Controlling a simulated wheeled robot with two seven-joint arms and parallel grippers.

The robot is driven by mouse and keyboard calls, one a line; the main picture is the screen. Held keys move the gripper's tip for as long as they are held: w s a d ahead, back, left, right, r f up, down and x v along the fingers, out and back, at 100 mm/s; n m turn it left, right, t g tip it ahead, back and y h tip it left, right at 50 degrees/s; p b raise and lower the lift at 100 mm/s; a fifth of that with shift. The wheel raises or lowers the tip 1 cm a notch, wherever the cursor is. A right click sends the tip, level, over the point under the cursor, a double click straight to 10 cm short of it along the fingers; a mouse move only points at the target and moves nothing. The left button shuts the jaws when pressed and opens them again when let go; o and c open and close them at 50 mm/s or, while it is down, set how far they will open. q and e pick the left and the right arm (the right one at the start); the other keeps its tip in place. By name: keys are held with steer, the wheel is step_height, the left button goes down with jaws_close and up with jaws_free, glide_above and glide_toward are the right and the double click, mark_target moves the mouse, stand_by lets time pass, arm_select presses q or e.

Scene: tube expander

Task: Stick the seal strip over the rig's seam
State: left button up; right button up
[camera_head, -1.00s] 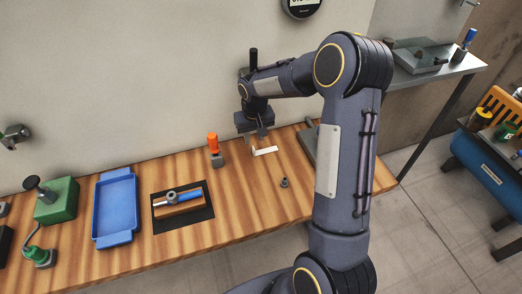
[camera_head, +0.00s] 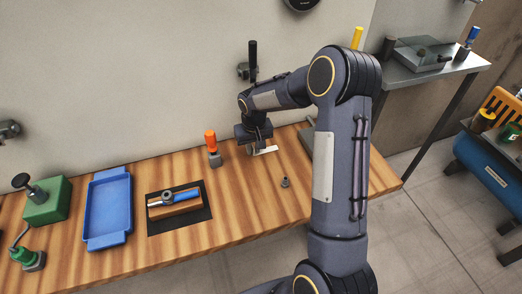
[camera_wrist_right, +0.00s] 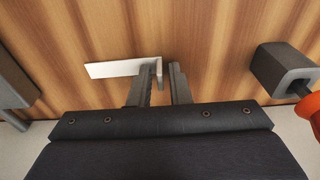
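The seal strip appears to be the thin white piece (camera_head: 266,150) lying on the wooden bench, with a short upright tab at one end. In the right wrist view the strip (camera_wrist_right: 112,69) extends left of my fingers. My right gripper (camera_head: 257,148) is low over the bench at the strip. In the wrist view my right gripper (camera_wrist_right: 160,82) is open, its fingers either side of the tab; a firm grip does not show. The rig may be the wooden block with a blue tube and grey collar (camera_head: 174,201) on a black mat; no seam can be made out. My left gripper is not in view.
An orange-handled tool in a grey block (camera_head: 213,158) stands close left of my right gripper. A blue tray (camera_head: 107,238), a green device (camera_head: 48,203) and a small grey fitting (camera_head: 284,183) are on the bench (camera_head: 250,215). Bare wood lies in front of the gripper.

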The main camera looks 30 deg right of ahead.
jaws_close()
steer(key=shift+r, duration=0.15)
steer(key=shift+r+p, duration=2.55)
steer(key=shift+r, duration=1.4)
